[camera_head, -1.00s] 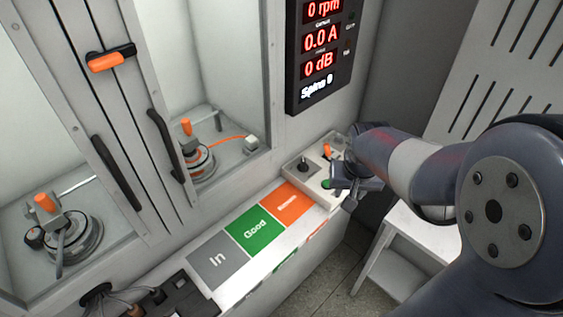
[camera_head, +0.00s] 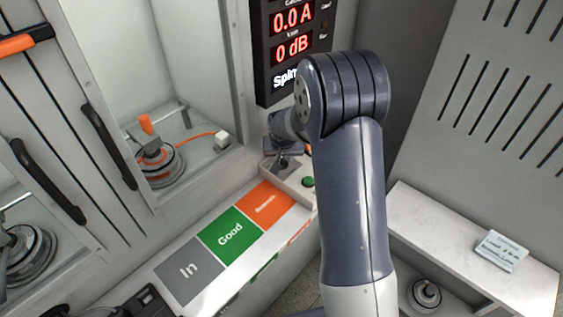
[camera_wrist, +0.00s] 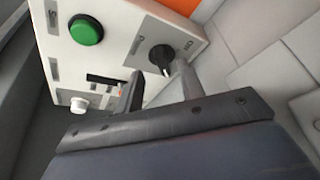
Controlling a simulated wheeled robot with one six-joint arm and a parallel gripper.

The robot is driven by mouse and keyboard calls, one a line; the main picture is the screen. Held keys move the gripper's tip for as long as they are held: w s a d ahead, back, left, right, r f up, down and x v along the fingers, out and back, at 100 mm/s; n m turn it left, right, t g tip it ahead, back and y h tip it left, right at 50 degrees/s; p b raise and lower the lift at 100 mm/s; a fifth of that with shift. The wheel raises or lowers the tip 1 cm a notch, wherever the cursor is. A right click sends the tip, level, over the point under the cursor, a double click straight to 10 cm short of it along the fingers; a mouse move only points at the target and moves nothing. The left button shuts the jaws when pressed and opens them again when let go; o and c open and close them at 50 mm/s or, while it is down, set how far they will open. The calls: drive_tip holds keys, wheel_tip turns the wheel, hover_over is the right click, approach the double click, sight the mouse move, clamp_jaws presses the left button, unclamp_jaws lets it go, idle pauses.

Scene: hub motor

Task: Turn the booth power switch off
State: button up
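The control box (camera_wrist: 120,48) fills the upper middle of the wrist view. On it is a black rotary knob (camera_wrist: 162,57) with a white pointer mark, which I take for the power switch; its labels are too small to read surely. My gripper (camera_wrist: 158,68) is at this knob, one finger on each side, with gaps showing between fingers and knob. Whether a finger touches it I cannot tell. In the head view, my gripper (camera_head: 284,163) is over the left part of the box and hides the knob; my arm covers the box's right part.
A green button (camera_wrist: 86,30), a black slot and a white knob (camera_wrist: 78,104) share the box. Grey, green and orange pads (camera_head: 230,235) lie left of it. The display (camera_head: 291,45) hangs above. A white side table (camera_head: 450,235) stands right.

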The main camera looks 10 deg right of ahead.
sight(282, 162)
drive_tip(key=shift+p+x, duration=0.3)
drive_tip(key=shift+x, duration=2.4)
drive_tip(key=shift+c, duration=0.4)
clamp_jaws()
